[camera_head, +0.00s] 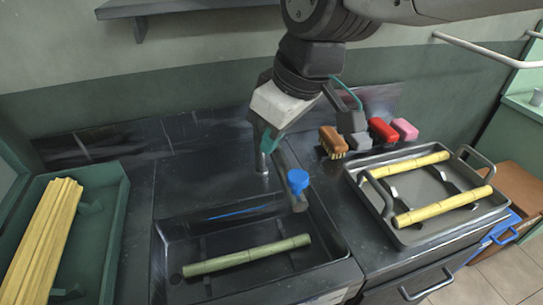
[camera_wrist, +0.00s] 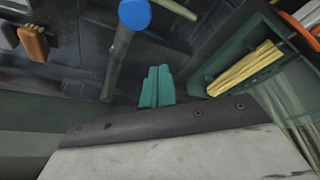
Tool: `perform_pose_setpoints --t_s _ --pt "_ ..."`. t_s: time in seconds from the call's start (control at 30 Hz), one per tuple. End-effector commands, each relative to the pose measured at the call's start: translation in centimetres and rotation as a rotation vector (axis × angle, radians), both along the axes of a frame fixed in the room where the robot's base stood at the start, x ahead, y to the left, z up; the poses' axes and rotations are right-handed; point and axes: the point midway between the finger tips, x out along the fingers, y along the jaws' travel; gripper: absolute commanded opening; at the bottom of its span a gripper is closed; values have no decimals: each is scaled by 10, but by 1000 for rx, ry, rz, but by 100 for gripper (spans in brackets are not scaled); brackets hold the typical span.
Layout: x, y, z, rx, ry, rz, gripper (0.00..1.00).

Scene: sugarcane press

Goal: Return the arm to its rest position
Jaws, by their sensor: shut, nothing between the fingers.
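My gripper (camera_head: 270,142) hangs in the upper middle of the head view, above the back of the counter. Its teal fingers show in the wrist view (camera_wrist: 157,86) pressed together, with nothing between them. My arm reaches in from the top right and is bent down at the wrist. In the head view the gripper is close to the grey faucet with its blue knob (camera_head: 298,181); whether they touch I cannot tell. The knob also shows at the top of the wrist view (camera_wrist: 135,14).
A green cane (camera_head: 247,255) lies in the dark sink (camera_head: 325,262). A metal tray (camera_head: 412,236) at right holds two yellow canes. A brown brush (camera_head: 332,139), red block (camera_head: 382,130) and pink block (camera_head: 405,129) line the back. A green crate (camera_head: 112,225) of yellow canes stands left.

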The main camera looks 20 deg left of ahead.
Motion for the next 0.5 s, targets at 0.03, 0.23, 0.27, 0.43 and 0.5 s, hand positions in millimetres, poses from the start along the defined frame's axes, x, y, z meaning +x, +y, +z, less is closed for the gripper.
perform_pose_setpoints --t_s 0.03,0.23,0.27,0.43,0.5 --pt "1 -3 11 3 -1 -1 0" --pt "2 -14 39 1 -1 -2 0" --pt "2 -15 42 0 0 -2 0" --pt "0 -21 46 -10 23 -41 0" --pt "-7 -32 32 -50 61 -82 0"
